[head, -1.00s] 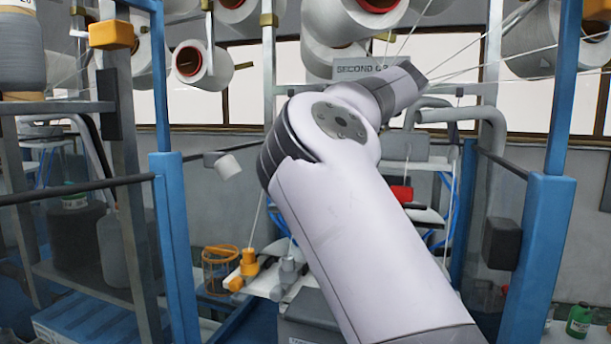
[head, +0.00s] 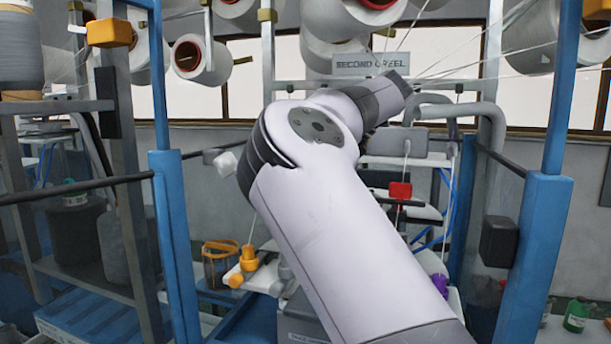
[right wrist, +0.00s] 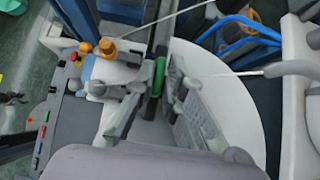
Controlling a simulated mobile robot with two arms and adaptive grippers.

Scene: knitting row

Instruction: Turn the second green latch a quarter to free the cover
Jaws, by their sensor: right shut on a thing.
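A green latch (right wrist: 159,70) stands upright in the right wrist view, between the two grey fingers of my right gripper (right wrist: 157,84). The gripper is shut on it. The latch's lower part is hidden by the fingers. In the head view my right arm fills the middle, and its gripper and the latch are hidden behind it. A sign reading "SECOND CREEL" (head: 371,65) hangs just above the arm's bend. I cannot tell which part is the cover; a pale rounded panel (right wrist: 238,108) lies behind the fingers. My left gripper is in neither view.
Blue posts (head: 176,245) and (head: 540,240) stand on both sides of the arm. Yarn cones (head: 198,60) and taut threads are above. An orange fitting (head: 247,260), a red block (head: 400,190) and a purple part (head: 440,283) are close around the arm.

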